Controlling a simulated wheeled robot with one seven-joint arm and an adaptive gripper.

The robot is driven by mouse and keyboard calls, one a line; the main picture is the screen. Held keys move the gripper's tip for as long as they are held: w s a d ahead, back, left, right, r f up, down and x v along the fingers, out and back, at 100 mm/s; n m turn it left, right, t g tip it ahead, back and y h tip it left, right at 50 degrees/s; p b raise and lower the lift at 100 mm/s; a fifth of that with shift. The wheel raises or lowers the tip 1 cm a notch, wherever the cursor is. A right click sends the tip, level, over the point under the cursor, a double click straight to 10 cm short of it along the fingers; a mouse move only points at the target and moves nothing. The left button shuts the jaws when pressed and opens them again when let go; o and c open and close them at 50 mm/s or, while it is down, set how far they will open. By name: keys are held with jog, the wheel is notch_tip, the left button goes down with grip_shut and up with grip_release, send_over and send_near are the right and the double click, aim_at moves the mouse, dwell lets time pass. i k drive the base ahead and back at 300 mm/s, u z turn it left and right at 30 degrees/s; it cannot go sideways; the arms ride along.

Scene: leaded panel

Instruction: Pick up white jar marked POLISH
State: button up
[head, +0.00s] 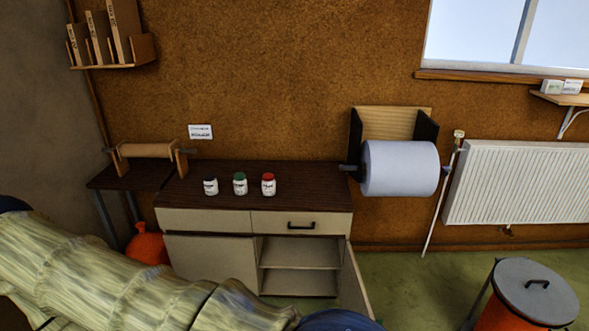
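Three small white jars stand upright in a row on the dark top of a low cabinet (320,194) in the head view. The left jar (210,189) has a dark lid, the middle jar (240,187) a green lid, and the right jar (268,187) a red lid. Each has a label, but the print is too small to read, so I cannot tell which is marked POLISH. My arm crosses the lower left in front of the cabinet. My gripper is out of view.
The cabinet has a closed drawer (301,223) and an open door (354,288) at its lower right. A large paper roll (400,168) hangs right of it. A lidded bin (537,289) stands at lower right. The cabinet top around the jars is clear.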

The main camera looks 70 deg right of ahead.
aim_at(268, 182)
jog(key=k, duration=0.4)
jog(key=z, duration=1.5)
jog(key=i, duration=1.6)
